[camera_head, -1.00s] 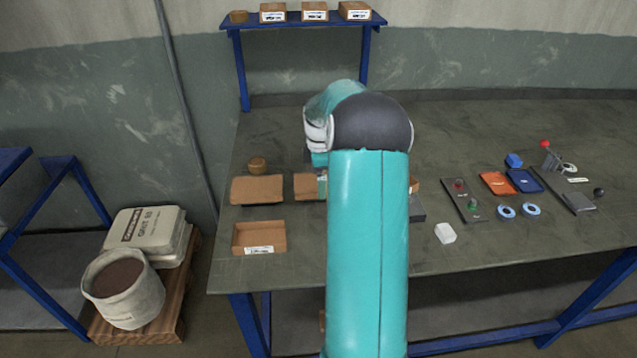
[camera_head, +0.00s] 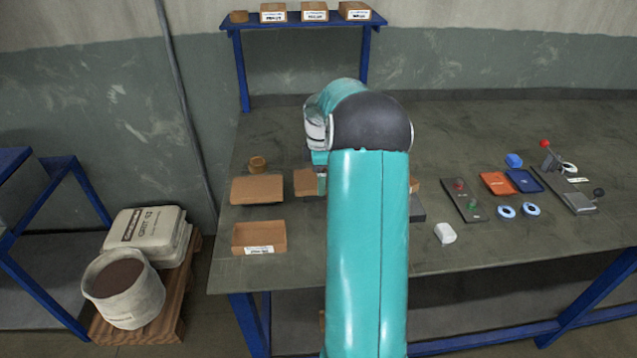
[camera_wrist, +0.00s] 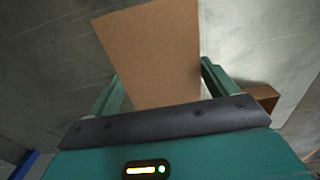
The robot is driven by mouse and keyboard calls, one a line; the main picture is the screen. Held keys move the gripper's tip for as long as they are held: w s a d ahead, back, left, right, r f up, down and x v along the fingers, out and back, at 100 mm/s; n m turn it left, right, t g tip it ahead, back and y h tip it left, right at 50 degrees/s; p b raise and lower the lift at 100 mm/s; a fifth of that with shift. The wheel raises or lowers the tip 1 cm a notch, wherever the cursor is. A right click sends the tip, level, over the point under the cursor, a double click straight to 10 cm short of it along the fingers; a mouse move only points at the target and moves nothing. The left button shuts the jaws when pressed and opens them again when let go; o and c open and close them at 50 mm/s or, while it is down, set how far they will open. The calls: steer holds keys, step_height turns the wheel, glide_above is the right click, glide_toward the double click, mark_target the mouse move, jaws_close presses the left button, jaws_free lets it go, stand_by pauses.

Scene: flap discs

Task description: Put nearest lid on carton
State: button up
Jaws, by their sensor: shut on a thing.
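My gripper (camera_wrist: 160,92) is shut on a flat brown cardboard lid (camera_wrist: 155,50), which stretches out beyond the fingers in the wrist view. In the head view my arm hides most of the gripper; a brown piece (camera_head: 305,182) beside a teal finger at the arm's left edge looks like this held lid. An open carton (camera_head: 259,249) with a white label on its front stands at the table's front left. Another flat brown cardboard piece (camera_head: 257,189) lies just behind it. The held lid is to the right of both, apart from the carton.
A small round brown pot (camera_head: 257,164) stands behind the cardboard piece. Part of another brown box (camera_head: 414,185) shows right of my arm.

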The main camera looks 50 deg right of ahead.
steer(key=shift+r, duration=2.35)
